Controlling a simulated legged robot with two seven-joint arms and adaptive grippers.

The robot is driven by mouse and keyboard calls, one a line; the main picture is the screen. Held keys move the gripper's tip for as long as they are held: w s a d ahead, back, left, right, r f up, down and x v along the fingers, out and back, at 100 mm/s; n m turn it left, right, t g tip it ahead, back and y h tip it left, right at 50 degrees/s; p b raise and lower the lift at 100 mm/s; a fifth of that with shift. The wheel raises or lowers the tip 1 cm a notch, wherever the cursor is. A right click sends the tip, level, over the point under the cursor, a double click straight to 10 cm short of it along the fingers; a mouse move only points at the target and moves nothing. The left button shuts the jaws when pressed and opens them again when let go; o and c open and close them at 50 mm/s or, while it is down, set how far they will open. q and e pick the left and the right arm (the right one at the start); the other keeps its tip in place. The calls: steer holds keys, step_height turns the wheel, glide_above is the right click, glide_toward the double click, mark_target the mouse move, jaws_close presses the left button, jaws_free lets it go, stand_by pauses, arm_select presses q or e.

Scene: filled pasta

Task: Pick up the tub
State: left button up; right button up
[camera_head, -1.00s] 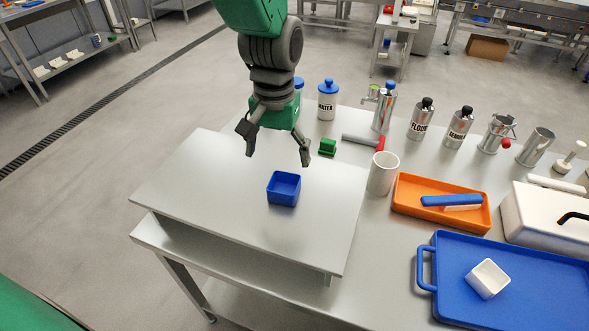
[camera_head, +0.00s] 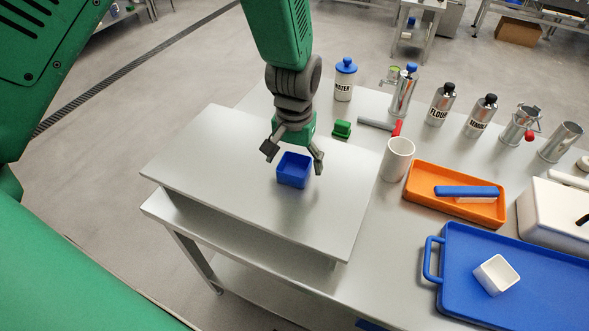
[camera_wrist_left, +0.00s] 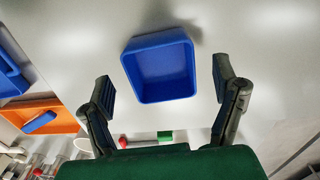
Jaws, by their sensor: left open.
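A small square blue tub (camera_head: 293,181), open at the top, sits on the raised grey shelf (camera_head: 215,190) of the table. My left gripper (camera_head: 294,158) is above it and just behind it, pointing down. Its two fingers are spread wide, one towards each side of the tub, with nothing between them gripped. In the left wrist view the blue tub (camera_wrist_left: 160,72) lies just beyond the open left gripper (camera_wrist_left: 165,82), with a gap to each finger. My right gripper is not in view.
Right of the shelf stand a white cup (camera_head: 397,160), an orange tray (camera_head: 440,209) with a blue-handled tool, and a blue tray (camera_head: 455,300) holding a white tub (camera_head: 496,275). The shelf's front is clear.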

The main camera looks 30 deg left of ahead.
mark_target(294, 170)
arm_select(q)
step_height(294, 170, down, 3)
steer(key=shift+w+f, duration=0.1)
steer(key=shift+w, duration=0.05)
steer(key=shift+a, duration=0.1)
steer(key=c, duration=1.2)
steer(key=shift+o, duration=0.2)
